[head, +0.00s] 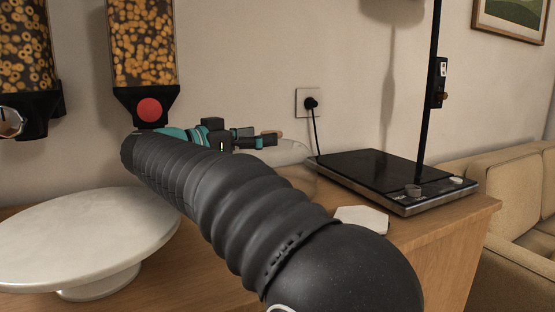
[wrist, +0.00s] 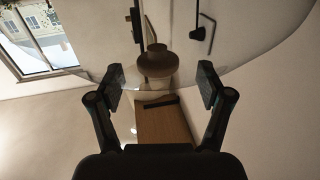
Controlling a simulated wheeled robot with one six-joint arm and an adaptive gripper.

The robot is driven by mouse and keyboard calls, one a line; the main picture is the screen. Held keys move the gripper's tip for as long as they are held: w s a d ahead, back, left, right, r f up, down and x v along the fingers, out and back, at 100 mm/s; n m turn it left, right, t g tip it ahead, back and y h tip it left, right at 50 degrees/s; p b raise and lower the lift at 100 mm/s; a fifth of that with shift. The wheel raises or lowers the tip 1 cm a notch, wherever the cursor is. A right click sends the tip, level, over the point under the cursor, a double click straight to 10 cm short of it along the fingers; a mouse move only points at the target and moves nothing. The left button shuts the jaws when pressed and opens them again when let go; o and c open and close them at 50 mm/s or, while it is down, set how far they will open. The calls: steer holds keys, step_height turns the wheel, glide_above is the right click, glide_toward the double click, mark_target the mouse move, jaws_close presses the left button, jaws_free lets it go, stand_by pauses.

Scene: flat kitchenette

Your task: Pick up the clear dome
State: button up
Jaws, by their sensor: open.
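The clear dome (head: 290,152) stands on the wooden counter, behind my arm and left of the black hob. Its lower part is hidden by my arm in the head view. In the wrist view the clear dome (wrist: 240,42) fills the upper part, and its brown knob (wrist: 157,62) shows near the middle. My gripper (head: 265,138) is at the top of the dome. In the wrist view my gripper (wrist: 162,84) is open, with one finger on each side of the line to the knob. I see no finger touching the knob.
A white cake stand (head: 75,235) is at left. Two cereal dispensers (head: 145,50) are on the wall behind. The black hob (head: 390,175), with a dark upright pole, is right of the dome. A white hexagonal piece (head: 362,219) lies in front of the hob. A sofa (head: 520,190) is beyond the counter end.

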steer(key=x, duration=0.2)
steer(key=shift+w+d, duration=0.2)
jaws_close()
